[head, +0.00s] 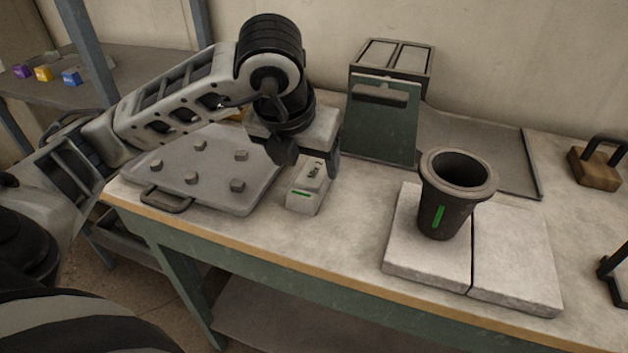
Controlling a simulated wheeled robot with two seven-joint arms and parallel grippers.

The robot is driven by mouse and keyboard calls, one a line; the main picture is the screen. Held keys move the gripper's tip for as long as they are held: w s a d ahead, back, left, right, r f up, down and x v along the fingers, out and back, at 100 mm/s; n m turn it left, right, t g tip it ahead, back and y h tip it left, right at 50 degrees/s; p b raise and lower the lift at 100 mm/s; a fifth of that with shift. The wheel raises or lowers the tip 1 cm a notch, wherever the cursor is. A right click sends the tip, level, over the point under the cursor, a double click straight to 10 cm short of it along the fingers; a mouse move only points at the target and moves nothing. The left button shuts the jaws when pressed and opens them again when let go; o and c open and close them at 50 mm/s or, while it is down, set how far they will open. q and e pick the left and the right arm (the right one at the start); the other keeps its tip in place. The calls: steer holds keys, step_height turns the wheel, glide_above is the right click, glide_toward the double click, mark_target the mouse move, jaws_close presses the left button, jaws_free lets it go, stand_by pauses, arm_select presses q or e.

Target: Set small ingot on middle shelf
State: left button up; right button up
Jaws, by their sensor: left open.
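A small pale block (305,195) with a green stripe on its front and dark marks on its top stands on the workbench; it appears to be the small ingot. My left gripper (309,160) points down over it with its jaws open. One finger is at the block's left and the other at its right rear; contact cannot be told. A grey shelf (110,62) of the rack at the far left holds purple, yellow and blue pieces. It may be the middle shelf; a lower one (125,240) shows partly. My right gripper is out of view.
A studded plate (215,200) with a handle lies left of the block. A dark crucible (436,215) stands on pale slabs (515,270) at right. A green box-like stand (381,135) is behind. A handled wooden block (592,168) is far right. The front bench strip is clear.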

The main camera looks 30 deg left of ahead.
mark_target(313, 173)
arm_select(q)
steer(key=x, duration=0.5)
steer(key=shift+w+d, duration=0.15)
steer(key=shift+w, duration=0.2)
steer(key=c, duration=1.4)
steer(key=shift+r, duration=0.1)
